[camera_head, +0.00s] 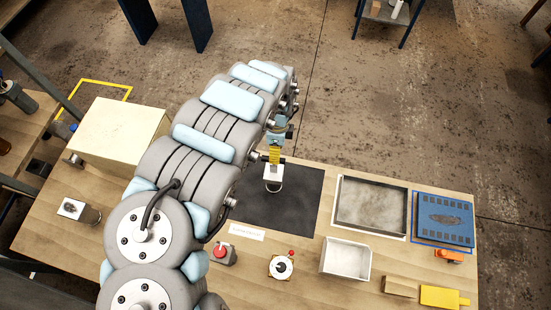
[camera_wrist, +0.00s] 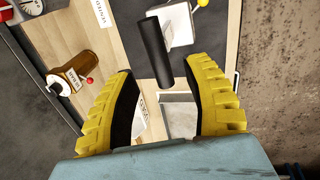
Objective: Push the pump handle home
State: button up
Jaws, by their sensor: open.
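The pump handle, a black cylinder (camera_wrist: 155,48), stands out from a white block-like body (camera_wrist: 178,24) in the wrist view. In the head view the white body (camera_head: 273,178) is on the black mat (camera_head: 300,205), and the handle is hard to make out under my gripper. My gripper (camera_head: 274,154) is above the body; its yellow fingers (camera_wrist: 159,70) are spread apart and empty. In the wrist view the handle's near end appears between the fingertips, nearer the right one. I see no clear contact, and the depth between them is hard to tell.
A cream box (camera_head: 115,130) stands at the left of the wooden table. A red-topped button (camera_head: 222,254), a round gauge-like piece (camera_head: 281,267) and a white bin (camera_head: 345,258) line the front. A grey tray (camera_head: 338,205) and a blue panel (camera_head: 425,228) are at right. The mat around the body is mostly clear.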

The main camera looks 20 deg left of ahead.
send_over(274, 168)
jog(key=shift+w+d+f, duration=0.1)
jog(key=shift+w+f, duration=0.05)
jog(key=shift+f, duration=1)
jog(key=shift+w+d+f, duration=0.1)
jog(key=shift+f, duration=1)
